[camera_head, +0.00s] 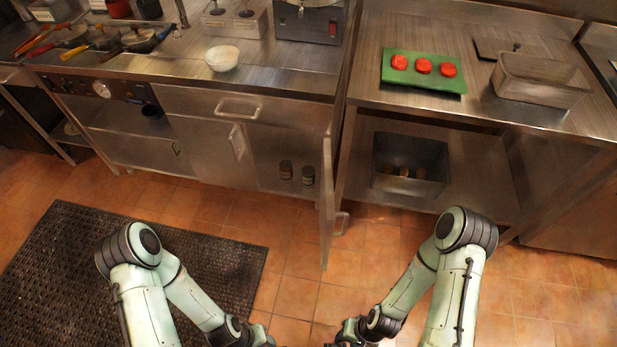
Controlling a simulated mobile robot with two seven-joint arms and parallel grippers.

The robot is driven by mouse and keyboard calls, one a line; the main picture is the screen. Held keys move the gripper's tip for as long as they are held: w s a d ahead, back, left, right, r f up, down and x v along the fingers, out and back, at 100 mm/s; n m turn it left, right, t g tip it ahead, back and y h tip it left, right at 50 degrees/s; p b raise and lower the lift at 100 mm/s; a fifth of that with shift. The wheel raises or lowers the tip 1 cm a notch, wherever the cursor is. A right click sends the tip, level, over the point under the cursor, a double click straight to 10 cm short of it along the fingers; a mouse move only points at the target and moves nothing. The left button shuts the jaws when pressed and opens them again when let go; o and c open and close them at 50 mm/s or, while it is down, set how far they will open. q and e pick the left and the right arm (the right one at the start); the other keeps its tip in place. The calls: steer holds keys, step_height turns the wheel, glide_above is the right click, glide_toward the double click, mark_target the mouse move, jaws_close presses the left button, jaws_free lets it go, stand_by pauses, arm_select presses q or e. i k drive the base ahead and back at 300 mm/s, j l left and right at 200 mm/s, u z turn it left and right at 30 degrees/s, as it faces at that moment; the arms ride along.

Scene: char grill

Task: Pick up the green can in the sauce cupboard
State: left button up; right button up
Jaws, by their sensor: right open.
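The sauce cupboard (268,150) under the counter has its right part open, with its door (327,200) swung out toward me. Two small dark cans stand upright inside, a left can (286,169) and a right can (307,175). They are too small and dim for me to tell which is green. My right gripper (346,335) is at the bottom edge, open and in front of the cupboard, well short of the cans. My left gripper (262,338) is also at the bottom edge, partly cut off, and its jaws are not clear.
The open door stands between the cupboard and the right-hand table. A green board (424,85) with three red pieces lies on that table, beside a clear container (541,78). A metal bin (410,187) sits on its lower shelf. A white bowl (222,58) stands on the counter. Tiled floor ahead is clear.

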mark_target(307, 172)
steer(key=i+j, duration=0.65)
steer(key=i, duration=0.2)
steer(key=i+j, duration=0.65)
steer(key=i, duration=0.15)
